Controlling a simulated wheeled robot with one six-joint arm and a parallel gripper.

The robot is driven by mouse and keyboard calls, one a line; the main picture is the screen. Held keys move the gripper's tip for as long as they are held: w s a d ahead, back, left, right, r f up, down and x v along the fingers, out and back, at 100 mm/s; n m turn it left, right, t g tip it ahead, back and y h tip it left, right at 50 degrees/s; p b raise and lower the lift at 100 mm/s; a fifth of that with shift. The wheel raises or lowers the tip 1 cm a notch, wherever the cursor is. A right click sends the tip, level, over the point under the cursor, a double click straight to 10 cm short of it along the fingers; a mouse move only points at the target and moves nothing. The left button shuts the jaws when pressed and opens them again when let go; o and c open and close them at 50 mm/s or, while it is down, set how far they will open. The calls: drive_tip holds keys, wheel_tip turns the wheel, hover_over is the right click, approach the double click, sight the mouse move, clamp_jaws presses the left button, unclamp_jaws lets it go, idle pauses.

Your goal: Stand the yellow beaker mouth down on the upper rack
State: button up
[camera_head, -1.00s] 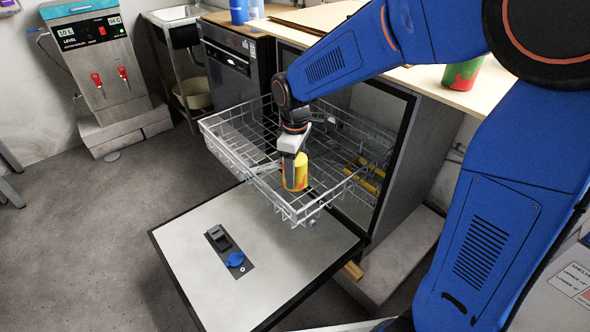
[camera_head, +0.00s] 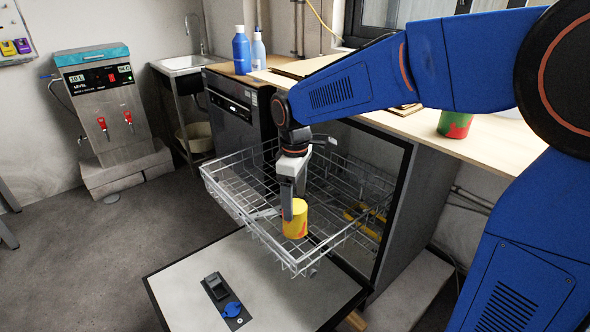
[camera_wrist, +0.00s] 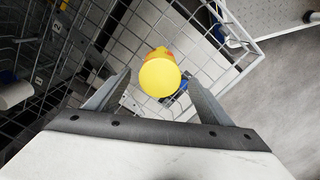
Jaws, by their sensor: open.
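The yellow beaker (camera_head: 297,222), with orange-red patches on its side, stands upright on the pulled-out upper wire rack (camera_head: 240,208), near its front corner. In the wrist view the beaker (camera_wrist: 160,78) shows a plain, closed yellow end facing me, so its mouth appears to be down. My gripper (camera_head: 291,208) is over the beaker, pointing down, with a finger overlapping its left side in the head view. In the wrist view the fingers (camera_wrist: 158,84) are spread apart on either side of the beaker, with visible gaps. The beaker's lower edge on the wires is hard to see.
The lowered door (camera_head: 255,285) lies below the rack. Yellow items (camera_head: 362,215) are inside, behind the rack wires. A red-green cup (camera_head: 455,123) stands on the wooden counter (camera_head: 400,118). Blue bottles (camera_head: 242,50) stand at the back. Much of the rack is empty.

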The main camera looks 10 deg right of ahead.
wheel_tip(320, 180, up, 10)
idle(0.4)
